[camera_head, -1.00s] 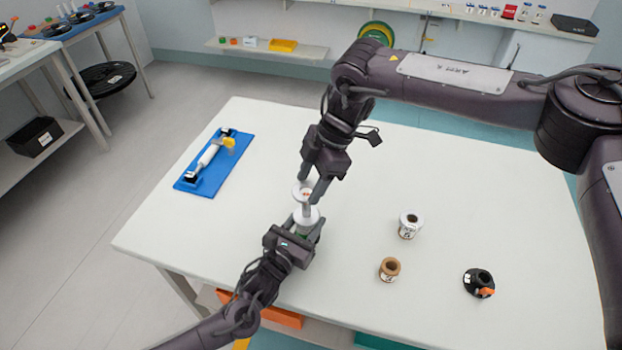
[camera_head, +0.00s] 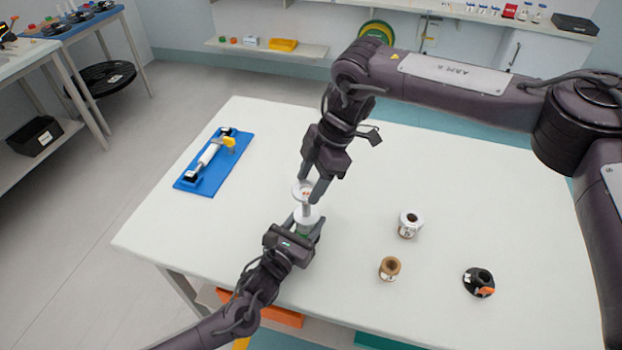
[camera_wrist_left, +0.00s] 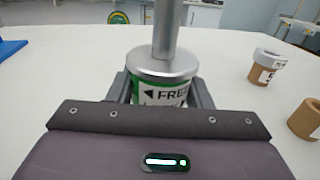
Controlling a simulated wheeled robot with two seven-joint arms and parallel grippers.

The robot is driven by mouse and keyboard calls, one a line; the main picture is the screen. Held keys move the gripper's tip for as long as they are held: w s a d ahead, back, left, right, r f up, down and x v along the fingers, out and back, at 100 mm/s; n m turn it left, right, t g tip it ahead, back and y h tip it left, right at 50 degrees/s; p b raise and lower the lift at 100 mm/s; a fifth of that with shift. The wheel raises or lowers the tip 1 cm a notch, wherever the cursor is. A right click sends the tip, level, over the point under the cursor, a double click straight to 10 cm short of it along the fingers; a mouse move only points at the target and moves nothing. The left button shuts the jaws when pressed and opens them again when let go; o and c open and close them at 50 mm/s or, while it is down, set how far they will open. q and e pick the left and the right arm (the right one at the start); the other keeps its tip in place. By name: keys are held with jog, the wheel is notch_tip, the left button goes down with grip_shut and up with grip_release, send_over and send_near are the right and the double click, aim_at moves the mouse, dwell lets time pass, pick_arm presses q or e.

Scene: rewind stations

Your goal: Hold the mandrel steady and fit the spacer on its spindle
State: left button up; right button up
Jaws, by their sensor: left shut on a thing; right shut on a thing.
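The mandrel (camera_head: 306,217) stands on the table with its grey metal spindle pointing up. In the left wrist view the mandrel (camera_wrist_left: 162,70) has a grey top disc and a green and white body marked "FREE". My left gripper (camera_head: 307,234) is shut around its body. My right gripper (camera_head: 309,189) comes from above, shut on the spacer (camera_head: 301,187), a pale ring. The spacer is at the upper end of the spindle in the head view; I cannot tell whether it is around the spindle or just above it. The left wrist view cuts off the spindle's top.
A blue board (camera_head: 209,180) with a roller lies at left.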

aim_at(311, 213)
jog(key=shift+f, duration=3.75)
jog(key=o, duration=1.1)
jog(key=shift+c, duration=0.2)
jog(key=v, duration=1.2)
pick_arm(q)
jog(key=o, duration=1.2)
